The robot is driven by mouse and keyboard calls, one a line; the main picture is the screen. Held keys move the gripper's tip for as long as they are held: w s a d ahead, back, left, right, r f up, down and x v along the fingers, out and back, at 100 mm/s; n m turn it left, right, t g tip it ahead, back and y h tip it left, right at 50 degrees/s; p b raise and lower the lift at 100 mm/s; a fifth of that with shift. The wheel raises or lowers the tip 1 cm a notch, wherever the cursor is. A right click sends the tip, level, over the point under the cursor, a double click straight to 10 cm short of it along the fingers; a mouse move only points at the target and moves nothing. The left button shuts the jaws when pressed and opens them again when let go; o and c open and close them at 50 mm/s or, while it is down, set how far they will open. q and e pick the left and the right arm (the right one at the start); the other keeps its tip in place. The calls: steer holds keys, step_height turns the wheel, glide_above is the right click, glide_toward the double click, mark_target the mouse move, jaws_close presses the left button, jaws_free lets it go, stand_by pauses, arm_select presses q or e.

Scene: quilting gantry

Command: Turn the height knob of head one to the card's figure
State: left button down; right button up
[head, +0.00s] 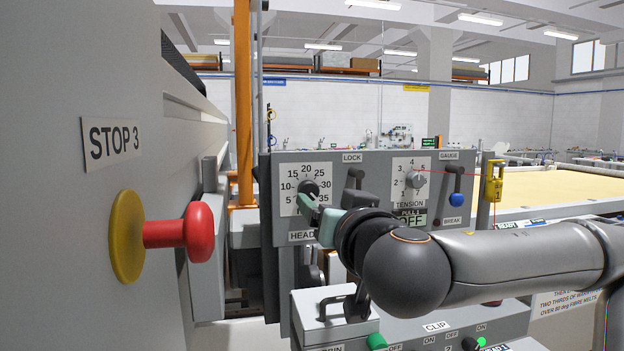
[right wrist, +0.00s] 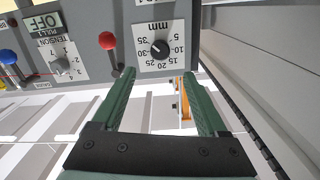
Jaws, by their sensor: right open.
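The height knob (head: 308,188) is black and round, on a white dial marked 5 to 35 on the grey panel, above a partly hidden HEAD label. It also shows upside down in the right wrist view (right wrist: 159,48), where its white mark seems to point between 30 and 35. My right gripper (head: 314,211) has green fingers, open and empty, just in front of and below the dial. In the right wrist view the fingertips (right wrist: 160,76) stand apart, with the knob beyond the gap, not touched. I see no card with a readable figure. My left gripper is out of view.
A lever with a red ball (right wrist: 107,40) stands close beside the dial. The TENSION knob (head: 415,180) and a blue-ball lever (head: 456,197) are further right. A red STOP 3 button (head: 200,232) juts from the left wall. A switch box (head: 420,325) lies below my right arm.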

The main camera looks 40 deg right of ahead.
mark_target(311, 190)
steer(key=p+x, duration=0.3)
steer(key=x, duration=0.5)
steer(key=shift+x, duration=0.85)
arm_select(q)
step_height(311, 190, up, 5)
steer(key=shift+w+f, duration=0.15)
arm_select(e)
steer(key=shift+f, duration=0.1)
jaws_close()
